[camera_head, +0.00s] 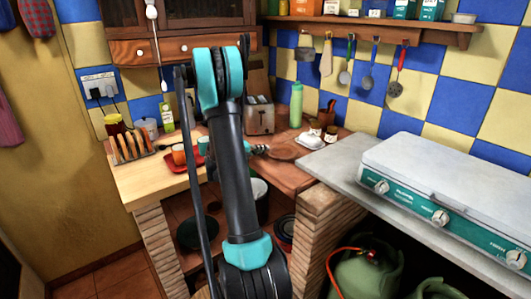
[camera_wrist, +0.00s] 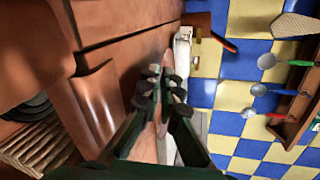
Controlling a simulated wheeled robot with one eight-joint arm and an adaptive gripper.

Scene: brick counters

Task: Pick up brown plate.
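The brown plate (camera_head: 285,151) lies at the back of the wooden counter in the head view, just right of my gripper (camera_head: 261,149). In the wrist view, my gripper (camera_wrist: 162,82) has its two fingers drawn close together. A thin pinkish-brown edge, which looks like the plate (camera_wrist: 167,62), shows between the fingertips. The fingers appear shut on the plate's near left edge, one on each face. The plate looks close to the counter; I cannot tell whether it still touches it. Part of its edge is hidden by the fingers.
A white dish (camera_head: 310,141) with small jars stands right of the plate. A toaster (camera_head: 260,116) and a green bottle (camera_head: 296,104) stand behind. A red tray (camera_head: 180,162) with cups and a toast rack (camera_head: 131,148) lie left. A gas stove (camera_head: 450,190) occupies the right counter.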

